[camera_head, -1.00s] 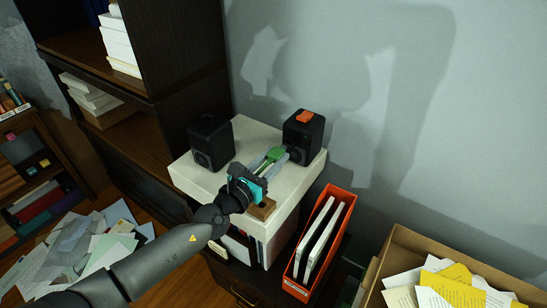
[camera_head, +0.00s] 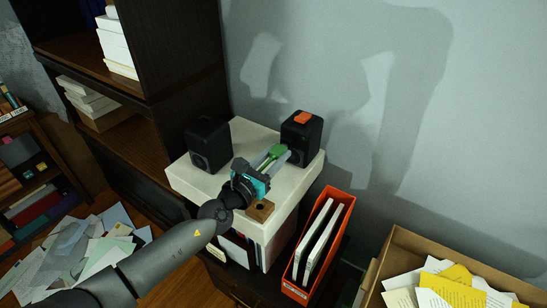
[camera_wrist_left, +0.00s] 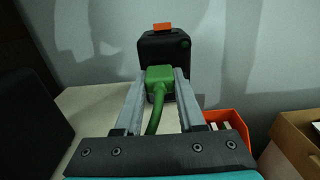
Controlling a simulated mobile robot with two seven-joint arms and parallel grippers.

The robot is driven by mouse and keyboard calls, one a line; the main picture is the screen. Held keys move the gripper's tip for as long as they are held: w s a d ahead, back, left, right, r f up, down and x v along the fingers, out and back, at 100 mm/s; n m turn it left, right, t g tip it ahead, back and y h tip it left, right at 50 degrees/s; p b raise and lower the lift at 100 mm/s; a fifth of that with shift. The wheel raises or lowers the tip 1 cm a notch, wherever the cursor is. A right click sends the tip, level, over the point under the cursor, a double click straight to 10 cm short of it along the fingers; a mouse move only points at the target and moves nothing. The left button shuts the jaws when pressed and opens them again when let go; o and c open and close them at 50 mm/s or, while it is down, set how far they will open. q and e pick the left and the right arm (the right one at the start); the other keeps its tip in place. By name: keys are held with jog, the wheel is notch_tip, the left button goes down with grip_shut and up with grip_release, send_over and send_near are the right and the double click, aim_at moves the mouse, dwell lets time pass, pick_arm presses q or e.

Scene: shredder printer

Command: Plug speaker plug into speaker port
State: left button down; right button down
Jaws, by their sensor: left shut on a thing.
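The green speaker plug (camera_head: 276,151) is between the fingers of my left gripper (camera_head: 277,158), which is shut on it. In the left wrist view the plug (camera_wrist_left: 159,76) sits between the grey fingertips, with its green cable (camera_wrist_left: 155,112) running back toward the wrist. The right black speaker (camera_head: 301,138), with an orange piece (camera_head: 302,118) on top, stands just beyond the plug. It also shows behind the plug in the left wrist view (camera_wrist_left: 164,48). My right gripper is not in view.
Another black speaker (camera_head: 208,145) stands at left on the white top (camera_head: 240,137). A small wooden block with a hole (camera_head: 261,211) lies near its front edge. An orange file holder (camera_head: 329,213) and a cardboard box of papers (camera_head: 402,245) stand to the right, by the wall.

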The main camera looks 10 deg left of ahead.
pick_arm(q)
jog(key=shift+w+d, duration=0.25)
jog(key=shift+w, duration=0.4)
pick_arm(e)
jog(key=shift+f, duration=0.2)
pick_arm(q)
jog(key=shift+c, duration=2.2)
grip_release()
jog(key=v, duration=0.4)
jog(key=shift+s+a, duration=0.15)
jog(key=shift+s, duration=0.15)
jog(key=v, duration=0.9)
jog(key=shift+s+a+f, duration=0.1)
jog(key=shift+s+f, duration=0.05)
jog(key=shift+s, duration=0.2)
jog(key=shift+s+a, duration=0.2)
jog(key=shift+s, duration=0.25)
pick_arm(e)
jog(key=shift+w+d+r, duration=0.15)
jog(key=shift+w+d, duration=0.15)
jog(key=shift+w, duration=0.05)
pick_arm(q)
jog(key=shift+r, duration=0.2)
